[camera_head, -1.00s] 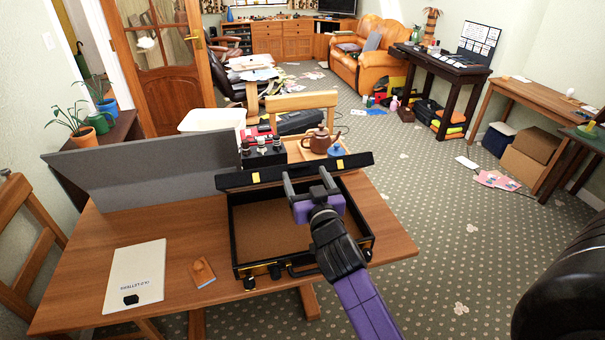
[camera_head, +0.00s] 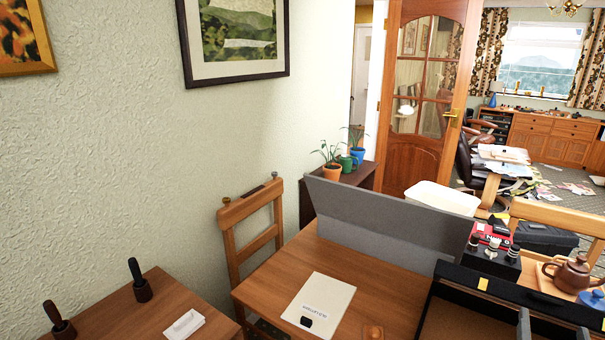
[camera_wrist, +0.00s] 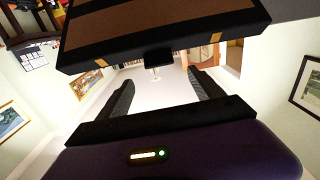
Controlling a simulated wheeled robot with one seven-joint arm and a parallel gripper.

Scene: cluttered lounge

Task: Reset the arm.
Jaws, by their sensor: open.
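My gripper (camera_head: 553,324) shows only by its two grey fingertips at the bottom right of the head view. They stand apart, over the open black case (camera_head: 446,292). In the wrist view my gripper (camera_wrist: 163,88) has its two dark fingers spread, with nothing between them. A black edge of the case with a brown panel (camera_wrist: 150,22) fills the top of that view, close to the fingers. The rest of my arm is out of the head view.
The wooden table (camera_head: 275,282) holds a booklet (camera_head: 318,305), a grey panel (camera_head: 375,215) and, behind the case, a brown teapot (camera_head: 572,272).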

